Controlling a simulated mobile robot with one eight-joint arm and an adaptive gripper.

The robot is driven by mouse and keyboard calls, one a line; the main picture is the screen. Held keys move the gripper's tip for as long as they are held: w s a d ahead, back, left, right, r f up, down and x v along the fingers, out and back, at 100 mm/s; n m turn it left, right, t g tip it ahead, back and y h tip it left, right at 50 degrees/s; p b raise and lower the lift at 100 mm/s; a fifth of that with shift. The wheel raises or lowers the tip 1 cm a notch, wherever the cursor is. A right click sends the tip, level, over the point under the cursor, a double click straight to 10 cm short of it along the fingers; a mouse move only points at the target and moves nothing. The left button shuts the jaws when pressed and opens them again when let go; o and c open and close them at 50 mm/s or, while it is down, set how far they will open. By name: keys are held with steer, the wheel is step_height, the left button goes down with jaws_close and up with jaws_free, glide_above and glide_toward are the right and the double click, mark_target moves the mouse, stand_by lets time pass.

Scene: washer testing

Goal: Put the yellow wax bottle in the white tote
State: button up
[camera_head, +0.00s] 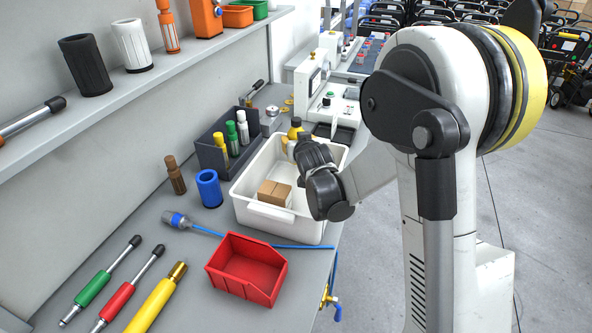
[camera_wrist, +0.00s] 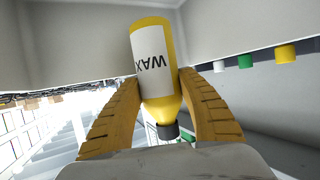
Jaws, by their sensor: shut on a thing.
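The yellow wax bottle (camera_wrist: 161,92), with a white WAX label and a dark cap, is between the two tan-yellow fingers of my gripper (camera_wrist: 161,103) in the wrist view. The gripper is shut on it near the cap end. The bottle appears upside down in that view. In the head view the bottle's dark-capped top (camera_head: 295,124) shows at the far end of the white tote (camera_head: 268,212), partly hidden by my wrist. The tote's pale walls (camera_wrist: 75,45) surround the bottle in the wrist view. I cannot tell whether the bottle touches the tote floor.
A cardboard box (camera_head: 274,193) lies in the near part of the tote. A dark bin (camera_head: 213,157) with several coloured bottles stands to its left. A red bin (camera_head: 247,268) is in front, and a blue cup (camera_head: 209,188) is to the left. A test machine (camera_head: 318,85) stands behind.

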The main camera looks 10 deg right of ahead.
step_height(320, 180, down, 6)
steer(key=shift+b, duration=1.2)
steer(key=shift+r, duration=0.15)
steer(key=o, duration=1.4)
steer(key=shift+c, duration=0.2)
steer(key=p+v, duration=0.3)
steer(key=v, duration=0.4)
steer(key=shift+s, duration=0.3)
